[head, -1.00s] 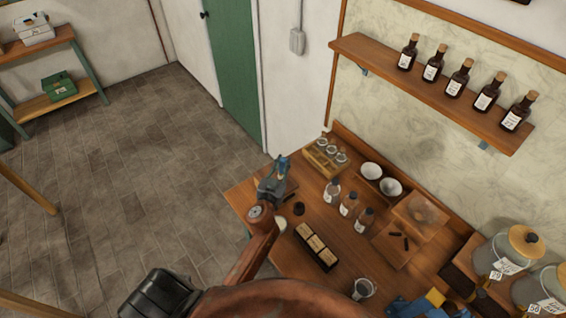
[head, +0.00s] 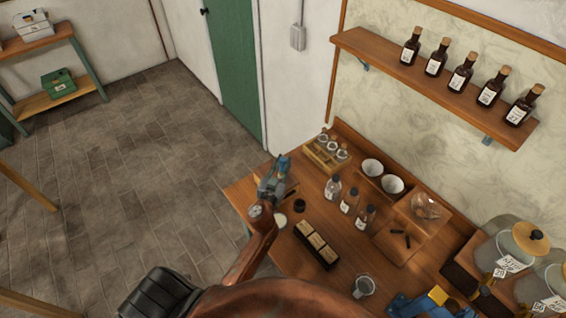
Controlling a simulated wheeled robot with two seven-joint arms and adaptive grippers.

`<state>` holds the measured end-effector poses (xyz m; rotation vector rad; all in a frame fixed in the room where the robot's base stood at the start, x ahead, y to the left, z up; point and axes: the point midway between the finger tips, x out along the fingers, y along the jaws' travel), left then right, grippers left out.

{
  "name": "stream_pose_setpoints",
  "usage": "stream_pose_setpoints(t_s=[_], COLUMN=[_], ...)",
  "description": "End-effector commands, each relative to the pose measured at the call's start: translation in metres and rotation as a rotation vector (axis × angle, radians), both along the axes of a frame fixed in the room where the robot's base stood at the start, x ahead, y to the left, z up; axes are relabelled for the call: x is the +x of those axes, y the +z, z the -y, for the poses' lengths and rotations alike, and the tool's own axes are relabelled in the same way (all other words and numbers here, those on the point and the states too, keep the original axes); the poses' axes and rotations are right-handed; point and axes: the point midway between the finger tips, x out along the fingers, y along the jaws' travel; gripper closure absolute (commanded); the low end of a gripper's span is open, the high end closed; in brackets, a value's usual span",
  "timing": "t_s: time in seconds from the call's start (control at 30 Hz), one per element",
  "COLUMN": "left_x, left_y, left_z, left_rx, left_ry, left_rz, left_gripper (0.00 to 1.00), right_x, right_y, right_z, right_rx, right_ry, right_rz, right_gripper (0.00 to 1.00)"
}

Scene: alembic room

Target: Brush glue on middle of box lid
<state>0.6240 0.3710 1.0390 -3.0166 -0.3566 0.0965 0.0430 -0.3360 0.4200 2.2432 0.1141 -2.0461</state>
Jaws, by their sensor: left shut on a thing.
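My left gripper (head: 274,178) is over the far left part of the wooden bench (head: 247,197), with its arm coming up from below. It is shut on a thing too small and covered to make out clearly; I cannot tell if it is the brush. A small round pot with pale contents (head: 281,220) is just below the gripper, partly behind the arm. A black round cap (head: 299,205) lies to its right. I cannot make out a box lid with certainty. My right gripper is not clearly seen.
Several small bottles (head: 349,201), two white bowls (head: 392,184), a wooden rack (head: 326,156) and a board with dark sticks (head: 399,240) crowd the bench. A glass cup (head: 364,287) stands near the front. A blue and yellow object (head: 428,302) and big jars (head: 522,242) are right.

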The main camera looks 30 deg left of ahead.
Motion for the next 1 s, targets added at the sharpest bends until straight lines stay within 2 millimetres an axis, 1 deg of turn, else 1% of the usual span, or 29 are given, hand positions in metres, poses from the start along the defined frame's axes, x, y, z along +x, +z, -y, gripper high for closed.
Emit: stream_pose_setpoints(t_s=[0.5, 0.73, 1.0], left_x=[0.000, 0.000, 0.005], left_y=[-0.008, -0.009, -0.009], left_z=[0.000, 0.000, -0.012], left_rx=[0.000, 0.001, 0.000], left_ry=[0.000, 0.000, 0.000], left_rz=[0.001, 0.001, 0.000], left_gripper=[1.00, 1.00, 1.00], right_x=[-0.001, 0.000, 0.000], right_y=[-0.008, -0.009, -0.008], right_z=[0.007, 0.007, 0.007], right_rx=[-0.007, -0.008, -0.006], right_ry=[0.002, 0.003, 0.003], right_rz=[-0.001, -0.001, 0.000], right_gripper=[0.60, 0.60, 0.60])
